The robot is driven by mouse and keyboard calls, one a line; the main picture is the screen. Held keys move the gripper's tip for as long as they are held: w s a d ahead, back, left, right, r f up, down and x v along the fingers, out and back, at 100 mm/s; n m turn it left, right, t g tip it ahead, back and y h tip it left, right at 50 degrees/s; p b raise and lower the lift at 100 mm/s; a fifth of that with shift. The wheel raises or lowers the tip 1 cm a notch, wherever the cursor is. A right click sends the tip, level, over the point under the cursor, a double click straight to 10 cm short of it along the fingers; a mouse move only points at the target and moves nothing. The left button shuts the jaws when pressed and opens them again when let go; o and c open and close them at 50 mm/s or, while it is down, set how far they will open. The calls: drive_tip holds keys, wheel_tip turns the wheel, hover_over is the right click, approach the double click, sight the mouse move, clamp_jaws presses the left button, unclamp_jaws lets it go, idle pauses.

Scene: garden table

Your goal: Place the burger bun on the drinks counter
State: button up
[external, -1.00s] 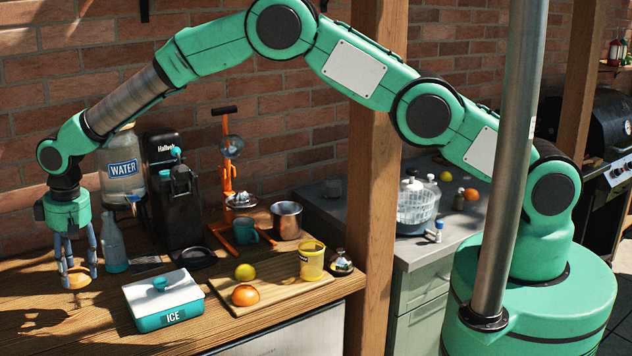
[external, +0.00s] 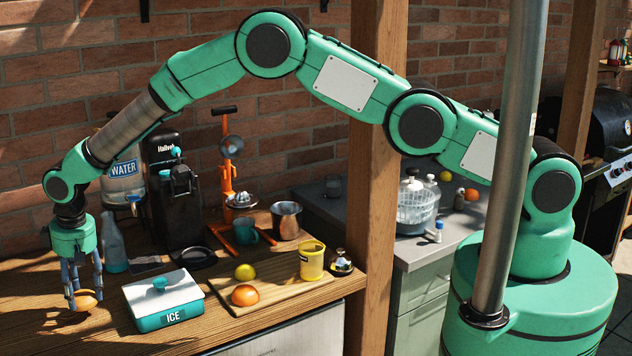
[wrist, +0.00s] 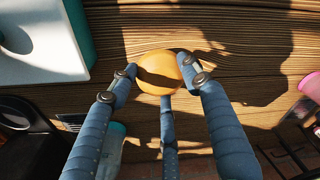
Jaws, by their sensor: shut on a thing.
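The burger bun (external: 87,300) is round and golden orange. It is between the blue fingers of my gripper (external: 84,294) at the left of the external view, low over the wooden drinks counter (external: 95,335). I cannot tell whether it touches the wood. In the wrist view the bun (wrist: 158,66) sits at the middle, with the three fingers of my gripper (wrist: 160,76) closed around it and bare planks beyond.
The white and teal ice box (external: 165,290) stands just right of the gripper. A blue-grey bottle (external: 114,250), a water dispenser (external: 122,175) and a black coffee machine (external: 175,215) stand behind. A board (external: 285,290) with fruit and a yellow cup is further right.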

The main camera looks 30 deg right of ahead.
sight(84, 294)
drive_tip(key=shift+f, duration=0.1)
drive_tip(key=shift+f, duration=1.8)
drive_tip(key=shift+c, duration=0.2)
drive_tip(key=shift+f, duration=0.1)
drive_tip(key=o, duration=1.1)
drive_tip(key=shift+c, duration=0.2)
drive_tip(key=shift+s+d+r+b, duration=0.1)
drive_tip(key=shift+s+d+r, duration=0.05)
drive_tip(key=shift+r, duration=1.9)
drive_tip(key=shift+s+d+r+b, duration=0.15)
drive_tip(key=shift+s+d+r, duration=0.05)
drive_tip(key=shift+r, duration=1.8)
drive_tip(key=shift+s+d+r+b, duration=0.1)
drive_tip(key=shift+s+d+r, duration=0.05)
drive_tip(key=shift+r, duration=1.9)
